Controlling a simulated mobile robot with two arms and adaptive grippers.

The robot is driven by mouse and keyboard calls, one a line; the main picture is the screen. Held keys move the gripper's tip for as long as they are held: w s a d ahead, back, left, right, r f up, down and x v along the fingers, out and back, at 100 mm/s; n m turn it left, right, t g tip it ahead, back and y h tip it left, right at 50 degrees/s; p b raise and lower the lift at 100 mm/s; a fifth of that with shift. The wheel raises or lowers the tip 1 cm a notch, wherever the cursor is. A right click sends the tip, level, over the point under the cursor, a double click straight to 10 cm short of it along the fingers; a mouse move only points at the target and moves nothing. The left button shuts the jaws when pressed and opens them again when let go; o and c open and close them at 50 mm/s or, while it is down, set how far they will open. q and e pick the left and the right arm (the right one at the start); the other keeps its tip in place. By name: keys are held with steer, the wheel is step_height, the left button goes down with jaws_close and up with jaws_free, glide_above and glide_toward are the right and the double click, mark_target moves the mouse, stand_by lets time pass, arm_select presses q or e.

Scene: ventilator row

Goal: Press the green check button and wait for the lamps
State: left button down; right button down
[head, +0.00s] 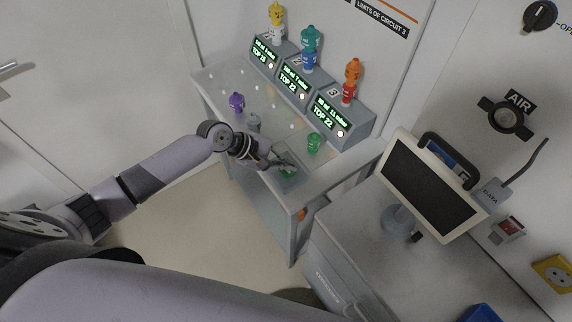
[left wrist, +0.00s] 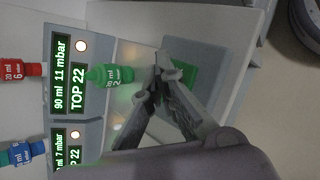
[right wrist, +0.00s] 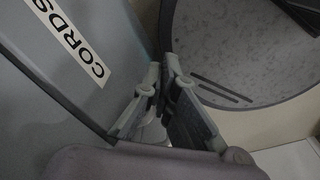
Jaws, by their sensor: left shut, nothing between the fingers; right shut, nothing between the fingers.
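The green check button (head: 289,174) sits on a small box at the near end of the bench; it shows as a green square (left wrist: 184,62) in the left wrist view. My left gripper (head: 284,162) is shut and empty, its fingertips over the button and hiding part of it. I cannot tell whether they touch it. Three display units stand along the back of the bench, each with one round whitish lamp: right (head: 341,134), middle (head: 302,97) and left (head: 270,66). My right gripper (right wrist: 167,72) is shut and empty, beside a grey surface labelled "CORDS".
A green bottle-like piece (head: 314,142) stands close to the button, with a purple one (head: 236,102) and a grey one (head: 254,121) farther left. Yellow, teal-blue and orange-red pieces top the units. A monitor (head: 428,187) stands on the right cabinet.

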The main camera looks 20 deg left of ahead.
mark_target(285, 171)
arm_select(q)
steer(key=shift+r, duration=0.35)
step_height(285, 171, up, 5)
steer(key=p, duration=0.6)
stand_by(0.4)
stand_by(0.4)
